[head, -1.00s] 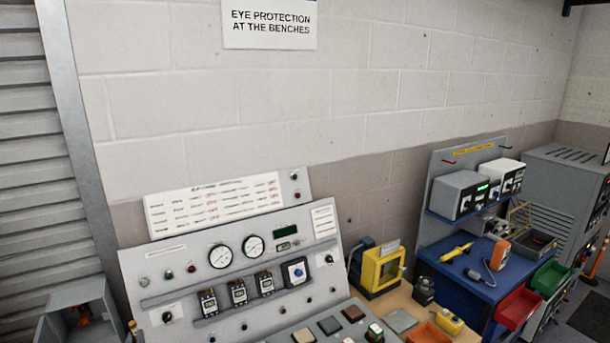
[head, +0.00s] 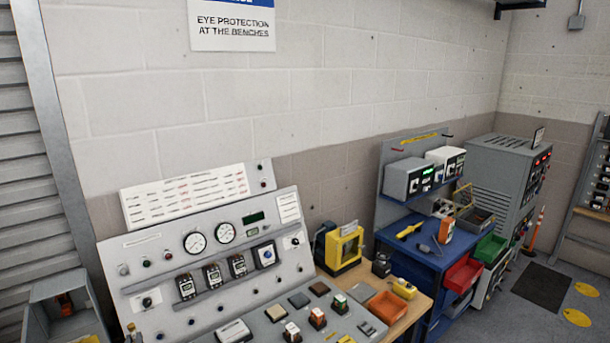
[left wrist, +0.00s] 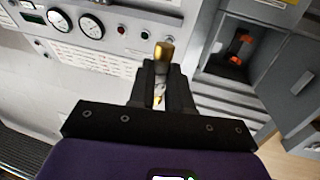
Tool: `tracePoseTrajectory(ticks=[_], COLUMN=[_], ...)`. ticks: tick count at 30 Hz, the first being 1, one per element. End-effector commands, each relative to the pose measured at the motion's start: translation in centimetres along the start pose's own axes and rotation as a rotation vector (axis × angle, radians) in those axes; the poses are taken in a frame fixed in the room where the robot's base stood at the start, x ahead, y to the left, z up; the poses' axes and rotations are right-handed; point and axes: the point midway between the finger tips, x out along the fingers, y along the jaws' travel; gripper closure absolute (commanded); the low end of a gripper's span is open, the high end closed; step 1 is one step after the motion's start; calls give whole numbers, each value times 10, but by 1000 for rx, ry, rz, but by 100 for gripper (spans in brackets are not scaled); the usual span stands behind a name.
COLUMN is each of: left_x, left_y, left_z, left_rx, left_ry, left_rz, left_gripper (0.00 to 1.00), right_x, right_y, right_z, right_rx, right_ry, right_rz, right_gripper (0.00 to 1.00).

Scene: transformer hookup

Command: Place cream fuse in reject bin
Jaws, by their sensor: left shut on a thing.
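My left gripper (left wrist: 160,92) is shut on a small fuse (left wrist: 163,53) with a brass-coloured end sticking up past the fingertips. The fingers hide its lower body, so its cream colour is not clear. In the head view only the fuse's tip (head: 131,327) shows at the bottom left, in front of the control panel. A red open bin (head: 463,273) hangs at the front of the blue bench on the right, far from the gripper. I cannot read a label that marks it as the reject bin. My right gripper is not in view.
A green bin (head: 490,247) hangs beside the red one. An orange tray (head: 387,306) sits on the wooden bench. The sloped control panel (head: 150,270) fills the left. An open grey box (head: 42,315) stands left of it.

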Motion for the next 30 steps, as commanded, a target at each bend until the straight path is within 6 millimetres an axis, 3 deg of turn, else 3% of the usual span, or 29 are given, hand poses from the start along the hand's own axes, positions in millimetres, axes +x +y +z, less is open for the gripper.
tracePoseTrajectory(ticks=[5, 8, 12, 18, 24, 30], left_x=[-28, -57, -108, -186, -235, -250], left_y=[57, 100, 156, 214, 236, 241], left_z=[44, 73, 110, 148, 162, 168], left_rx=[10, 18, 26, 28, 23, 24], left_ry=[-9, -10, -8, -3, -1, 1], left_rz=[87, 158, 263, 398, 474, 496], left_gripper=[100, 100, 100, 100, 100, 100], right_x=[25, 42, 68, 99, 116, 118], right_y=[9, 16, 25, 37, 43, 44], right_z=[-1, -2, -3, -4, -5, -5], right_rx=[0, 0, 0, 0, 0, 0], right_ry=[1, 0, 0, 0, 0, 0], right_rz=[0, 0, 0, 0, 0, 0], right_gripper=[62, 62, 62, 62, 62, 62])
